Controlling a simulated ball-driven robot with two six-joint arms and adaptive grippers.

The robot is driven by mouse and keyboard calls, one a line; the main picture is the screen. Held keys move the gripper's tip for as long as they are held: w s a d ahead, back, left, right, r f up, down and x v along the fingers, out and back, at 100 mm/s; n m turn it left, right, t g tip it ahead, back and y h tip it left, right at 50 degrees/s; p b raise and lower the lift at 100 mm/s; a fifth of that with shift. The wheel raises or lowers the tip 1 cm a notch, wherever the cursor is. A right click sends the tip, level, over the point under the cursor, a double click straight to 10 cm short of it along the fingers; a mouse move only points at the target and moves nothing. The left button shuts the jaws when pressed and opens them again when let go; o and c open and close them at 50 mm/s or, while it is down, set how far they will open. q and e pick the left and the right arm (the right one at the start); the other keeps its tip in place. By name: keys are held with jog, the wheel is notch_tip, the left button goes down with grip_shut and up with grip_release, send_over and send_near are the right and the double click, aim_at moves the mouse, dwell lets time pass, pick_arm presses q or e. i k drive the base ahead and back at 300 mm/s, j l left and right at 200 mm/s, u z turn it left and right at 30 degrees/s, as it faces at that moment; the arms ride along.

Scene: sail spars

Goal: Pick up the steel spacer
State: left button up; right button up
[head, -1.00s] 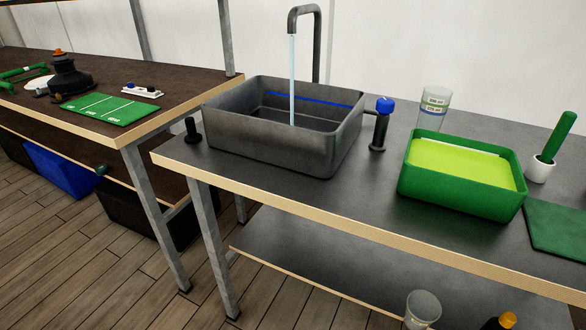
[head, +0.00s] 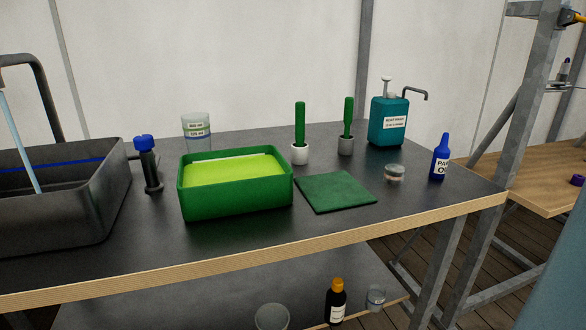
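I cannot make out a steel spacer for certain in the head view. A small round clear dish or jar (head: 394,173) stands on the dark bench top at the right; its contents are too small to tell. Neither of my grippers is in view.
The dark bench (head: 250,232) also holds a grey sink (head: 75,215), a green tub (head: 235,198), a green mat (head: 335,192), a teal pump can (head: 389,122) and a blue bottle (head: 439,158). A wooden table (head: 525,188) stands at the right.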

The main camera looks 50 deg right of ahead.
aim_at(394, 174)
jog(key=z, duration=2.3)
